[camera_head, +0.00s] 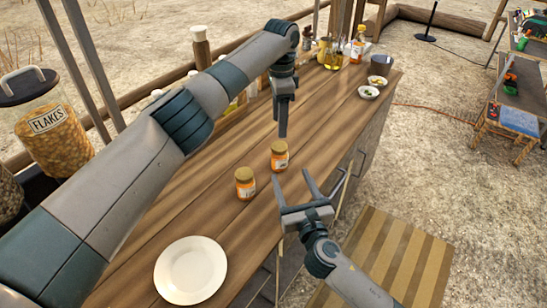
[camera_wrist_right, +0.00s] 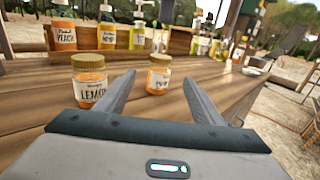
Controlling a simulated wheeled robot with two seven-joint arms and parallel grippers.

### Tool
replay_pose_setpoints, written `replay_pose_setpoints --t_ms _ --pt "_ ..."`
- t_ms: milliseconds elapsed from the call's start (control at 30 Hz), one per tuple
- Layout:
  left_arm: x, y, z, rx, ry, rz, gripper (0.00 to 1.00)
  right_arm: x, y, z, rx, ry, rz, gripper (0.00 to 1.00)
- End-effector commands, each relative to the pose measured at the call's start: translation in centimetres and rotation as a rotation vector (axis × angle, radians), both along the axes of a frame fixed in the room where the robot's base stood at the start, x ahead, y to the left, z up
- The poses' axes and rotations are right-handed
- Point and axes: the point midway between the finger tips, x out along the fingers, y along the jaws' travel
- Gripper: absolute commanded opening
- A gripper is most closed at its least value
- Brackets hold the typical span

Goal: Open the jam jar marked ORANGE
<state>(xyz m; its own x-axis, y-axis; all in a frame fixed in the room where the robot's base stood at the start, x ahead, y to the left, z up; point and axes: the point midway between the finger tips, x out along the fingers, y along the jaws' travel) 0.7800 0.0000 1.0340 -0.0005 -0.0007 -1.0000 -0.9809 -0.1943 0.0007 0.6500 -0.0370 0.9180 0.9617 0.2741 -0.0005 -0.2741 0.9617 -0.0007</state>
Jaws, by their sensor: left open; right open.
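Two small jars with orange contents and gold lids stand upright on the wooden counter. The nearer jar (camera_head: 245,183) appears in the right wrist view (camera_wrist_right: 90,82), where its label reads LEMON. The farther jar (camera_head: 279,156) also shows there (camera_wrist_right: 158,76); its label is too small to read and partly hidden by a finger. My left gripper (camera_head: 283,132) points down just above and behind the farther jar, apart from it, and is open. My right gripper (camera_head: 291,175) is open and empty, its fingers spread just in front of the farther jar.
A white plate (camera_head: 190,270) lies at the counter's near end. Two small bowls, a dark cup (camera_head: 380,65) and several bottles stand at the far end. A jar marked PEACH (camera_wrist_right: 62,33) stands behind. A large FLAKES jar (camera_head: 52,125) is at the left. Bare counter surrounds the jars.

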Motion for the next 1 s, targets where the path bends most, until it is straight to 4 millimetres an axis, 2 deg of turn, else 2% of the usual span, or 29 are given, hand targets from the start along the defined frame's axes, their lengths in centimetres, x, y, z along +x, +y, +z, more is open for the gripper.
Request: replay_pose_setpoints --t_ms 467,667,1000 --pt "0.0 0.1 0.0 0.000 0.000 0.001 0.55 0.8 0.2 0.0 0.000 0.001 -0.001 0.62" --pt "0.0 0.0 0.0 0.000 0.000 0.001 0.55 2.7 0.8 0.0 0.001 0.000 0.000 0.62" --pt "0.0 0.0 0.0 0.000 0.000 0.001 0.55 7.9 2.3 0.1 0.001 -0.001 -0.001 0.62"
